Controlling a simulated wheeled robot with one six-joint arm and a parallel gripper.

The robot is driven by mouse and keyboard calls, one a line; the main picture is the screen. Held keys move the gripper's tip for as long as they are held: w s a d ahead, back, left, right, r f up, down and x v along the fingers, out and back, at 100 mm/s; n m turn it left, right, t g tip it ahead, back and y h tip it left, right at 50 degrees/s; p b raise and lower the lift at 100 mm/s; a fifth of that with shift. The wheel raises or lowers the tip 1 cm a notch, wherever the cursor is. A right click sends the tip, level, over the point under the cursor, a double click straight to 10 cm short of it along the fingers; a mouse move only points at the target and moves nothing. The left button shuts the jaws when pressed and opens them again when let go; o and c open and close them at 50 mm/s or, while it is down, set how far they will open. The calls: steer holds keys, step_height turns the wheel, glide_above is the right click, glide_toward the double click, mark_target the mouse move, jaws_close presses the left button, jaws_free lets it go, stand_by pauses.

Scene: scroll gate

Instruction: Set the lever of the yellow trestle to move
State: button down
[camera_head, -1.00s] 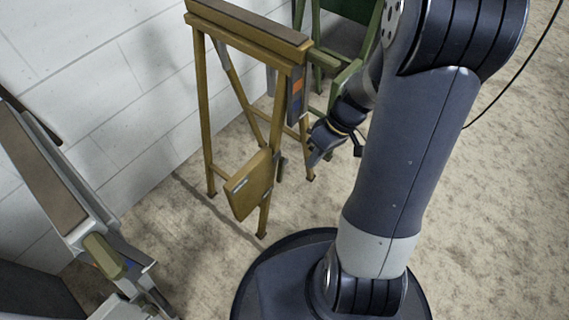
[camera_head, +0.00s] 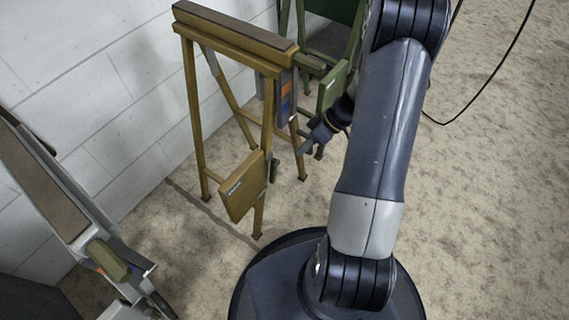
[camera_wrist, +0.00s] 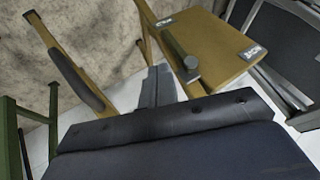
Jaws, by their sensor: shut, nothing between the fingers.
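The yellow trestle (camera_head: 235,37) stands by the white wall in the head view, with a square yellow plate (camera_head: 243,188) low on its near leg. A dark lever (camera_head: 273,168) shows at the plate's right side. In the wrist view the plate (camera_wrist: 222,42) carries the grey lever (camera_wrist: 176,46) with a round knob on its lower end. One dark label (camera_wrist: 252,52) is right of the lever and another (camera_wrist: 163,22) is by its upper end; their words are too small to read surely. My gripper (camera_head: 303,150) is shut and empty, right of the plate, apart from the lever.
A green trestle (camera_head: 330,85) stands close behind my gripper. A grey-white trestle (camera_head: 75,215) with a brown top stands at the left. A black cable (camera_head: 490,85) crosses the floor at the right, where the floor is otherwise clear.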

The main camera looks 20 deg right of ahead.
mark_target(273, 171)
steer(key=b+x, duration=0.3)
steer(key=x, duration=0.7)
stand_by(0.3)
steer(key=shift+f+y, duration=0.1)
steer(key=shift+y, duration=0.2)
